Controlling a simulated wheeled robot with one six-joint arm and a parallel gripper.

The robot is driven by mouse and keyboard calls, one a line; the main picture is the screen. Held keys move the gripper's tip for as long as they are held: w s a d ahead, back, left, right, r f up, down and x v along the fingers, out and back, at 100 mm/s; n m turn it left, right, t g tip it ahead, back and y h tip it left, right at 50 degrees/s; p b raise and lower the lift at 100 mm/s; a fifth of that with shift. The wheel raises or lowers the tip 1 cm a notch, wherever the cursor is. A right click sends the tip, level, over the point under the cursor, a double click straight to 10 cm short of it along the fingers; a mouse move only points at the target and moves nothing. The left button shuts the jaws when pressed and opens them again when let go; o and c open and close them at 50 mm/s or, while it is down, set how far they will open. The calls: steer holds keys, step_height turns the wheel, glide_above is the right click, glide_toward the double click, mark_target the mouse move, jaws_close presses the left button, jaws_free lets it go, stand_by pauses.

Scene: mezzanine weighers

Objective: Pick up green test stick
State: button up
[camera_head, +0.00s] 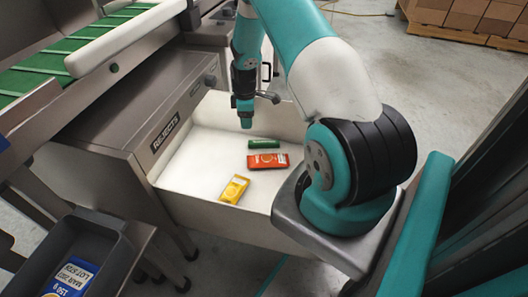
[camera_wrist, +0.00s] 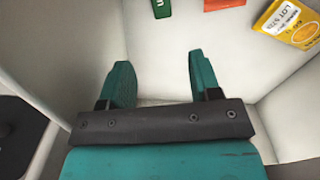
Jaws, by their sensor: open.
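The green test stick (camera_head: 264,144) lies on the floor of the white rejects bin (camera_head: 190,180) in the head view, behind a red packet. In the wrist view only one end of the green stick (camera_wrist: 163,8) shows at the top edge, beyond my fingers. My gripper (camera_head: 246,122) hangs over the bin, pointing down, a little up and left of the stick in the head view. In the wrist view my gripper (camera_wrist: 157,80) has its two teal fingers spread, with only bare white bin surface between them. It does not touch the stick.
A red packet (camera_head: 268,161) and a yellow packet (camera_head: 234,189) lie near the stick in the bin. The bin's walls and the steel rejects housing (camera_head: 150,105) stand close by. A dark tray (camera_head: 110,240) with a blue-labelled packet (camera_head: 72,278) is at lower left.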

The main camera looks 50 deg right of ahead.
mark_target(264, 144)
step_height(264, 144, down, 6)
steer(key=shift+s+f+b, duration=0.1)
steer(key=shift+f+b, duration=0.15)
steer(key=shift+b, duration=0.65)
steer(key=f, duration=0.1)
steer(key=f+b, duration=0.1)
steer(key=f, duration=0.1)
steer(key=f+b, duration=0.1)
steer(key=f, duration=0.1)
steer(key=shift+s+f, duration=0.15)
steer(key=shift+s, duration=0.1)
jaws_close()
